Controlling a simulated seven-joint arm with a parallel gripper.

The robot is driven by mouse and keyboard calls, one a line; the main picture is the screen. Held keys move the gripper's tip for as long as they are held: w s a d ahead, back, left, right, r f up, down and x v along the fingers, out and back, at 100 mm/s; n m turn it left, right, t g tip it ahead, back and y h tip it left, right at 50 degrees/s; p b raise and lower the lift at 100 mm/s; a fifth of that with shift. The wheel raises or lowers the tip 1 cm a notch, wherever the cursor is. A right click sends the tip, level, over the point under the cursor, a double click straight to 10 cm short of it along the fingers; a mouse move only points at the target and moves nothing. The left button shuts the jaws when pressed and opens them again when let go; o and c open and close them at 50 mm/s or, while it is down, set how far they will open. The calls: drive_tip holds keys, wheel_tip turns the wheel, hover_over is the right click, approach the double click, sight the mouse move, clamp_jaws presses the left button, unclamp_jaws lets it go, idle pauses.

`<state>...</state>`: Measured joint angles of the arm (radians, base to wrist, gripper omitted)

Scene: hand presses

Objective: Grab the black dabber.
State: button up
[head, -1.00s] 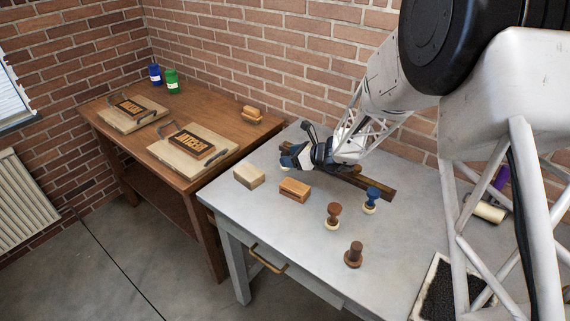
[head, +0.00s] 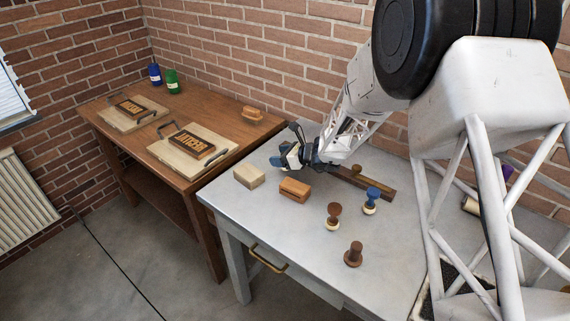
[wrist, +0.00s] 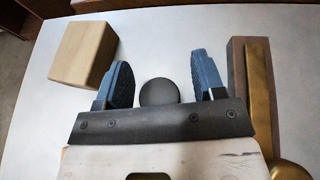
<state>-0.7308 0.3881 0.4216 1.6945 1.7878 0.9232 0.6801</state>
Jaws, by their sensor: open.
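The black dabber (wrist: 159,91) shows in the wrist view as a dark round knob seen from above. It lies between the two blue fingers of my gripper (wrist: 163,78), with a gap on each side, closer to the left finger. My gripper is open and holds nothing.
A pale block (head: 249,176) stands left of my gripper, a brown block (head: 294,190) in front. A dark wooden bar (head: 362,180) lies to the right. A blue-handled dabber (head: 371,201), a brown-handled one (head: 333,215) and a brown knob (head: 353,255) stand nearer the front.

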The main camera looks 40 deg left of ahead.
drive_tip(key=shift+c, duration=0.2)
drive_tip(key=c, duration=1)
drive_tip(key=shift+r, duration=0.1)
drive_tip(key=shift+r, duration=4.9)
